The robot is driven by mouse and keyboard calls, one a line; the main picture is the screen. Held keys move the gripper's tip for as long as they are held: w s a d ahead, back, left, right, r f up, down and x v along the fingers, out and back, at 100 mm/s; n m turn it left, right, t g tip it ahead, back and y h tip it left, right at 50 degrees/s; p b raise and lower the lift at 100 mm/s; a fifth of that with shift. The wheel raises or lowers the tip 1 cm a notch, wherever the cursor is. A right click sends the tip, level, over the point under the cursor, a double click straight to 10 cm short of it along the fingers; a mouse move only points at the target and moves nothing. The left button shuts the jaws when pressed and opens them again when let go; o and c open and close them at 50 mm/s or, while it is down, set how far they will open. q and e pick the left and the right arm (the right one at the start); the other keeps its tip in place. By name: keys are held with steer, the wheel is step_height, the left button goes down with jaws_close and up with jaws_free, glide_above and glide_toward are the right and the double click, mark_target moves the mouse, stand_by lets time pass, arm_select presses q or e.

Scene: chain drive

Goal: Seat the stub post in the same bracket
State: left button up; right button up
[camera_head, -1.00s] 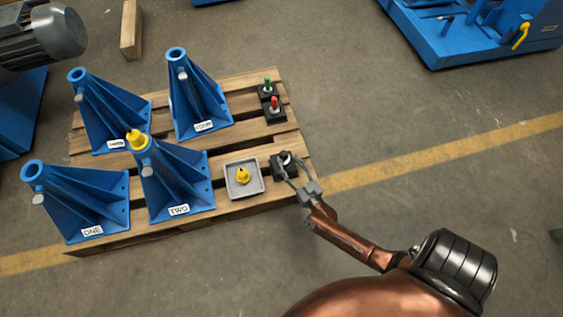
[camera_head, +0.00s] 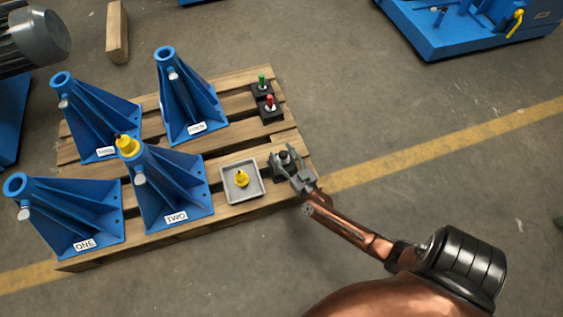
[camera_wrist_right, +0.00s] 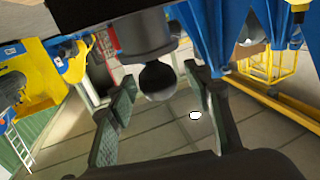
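A dark grey post with a rounded black end (camera_head: 284,157), likely the stub post, stands in a black block at the pallet's right edge. It also shows in the right wrist view (camera_wrist_right: 157,80). My right gripper (camera_head: 286,166) is at this post with fingers spread. In the wrist view the gripper (camera_wrist_right: 160,88) has a finger on either side of the rounded end, with gaps. Bracket TWO (camera_head: 165,190) is blue and carries a yellow piece (camera_head: 127,146) on its top. Which bracket is "the same" is not marked. My left gripper is out of view.
Blue brackets ONE (camera_head: 70,215), THREE (camera_head: 95,115) and FOUR (camera_head: 190,95) have open tops. A grey tray (camera_head: 229,196) holds a yellow piece (camera_head: 242,178). Green (camera_head: 262,80) and red (camera_head: 270,102) pegs stand in black blocks.

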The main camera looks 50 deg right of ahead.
jaws_close()
stand_by(0.3)
stand_by(0.4)
steer(key=shift+w+r, duration=0.1)
steer(key=shift+r, duration=0.1)
